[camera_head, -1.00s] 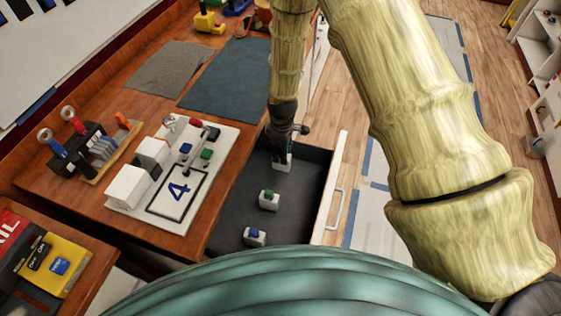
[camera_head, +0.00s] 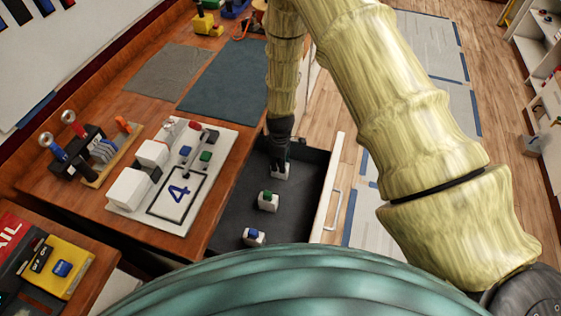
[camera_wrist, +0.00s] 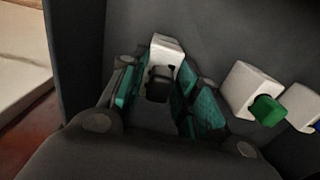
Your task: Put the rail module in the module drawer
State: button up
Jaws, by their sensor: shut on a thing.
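The open module drawer (camera_head: 230,217) has a dark floor and a white front with a handle. My gripper (camera_head: 279,160) reaches down into its far end and is shut on a white rail module (camera_head: 281,173). In the wrist view, my gripper (camera_wrist: 158,90) has its teal-padded fingers on either side of the white module (camera_wrist: 165,48) with a black toggle. The module looks at or close to the drawer floor; I cannot tell whether it touches. A module with a green toggle (camera_head: 268,202) and one with a blue toggle (camera_head: 254,237) stand in the drawer nearer me.
A white board (camera_head: 190,217) marked 4, with white blocks and toggles, lies on the wooden bench left of the drawer. A yellow box (camera_head: 66,268) with a blue button is at lower left. The drawer front (camera_head: 327,190) is a raised edge on the right.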

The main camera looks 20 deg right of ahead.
jog(key=o, duration=1.1)
jog(key=shift+f, duration=0.1)
jog(key=shift+c, duration=0.2)
notch_tip(320, 180, up, 12)
jog(key=b, duration=0.3)
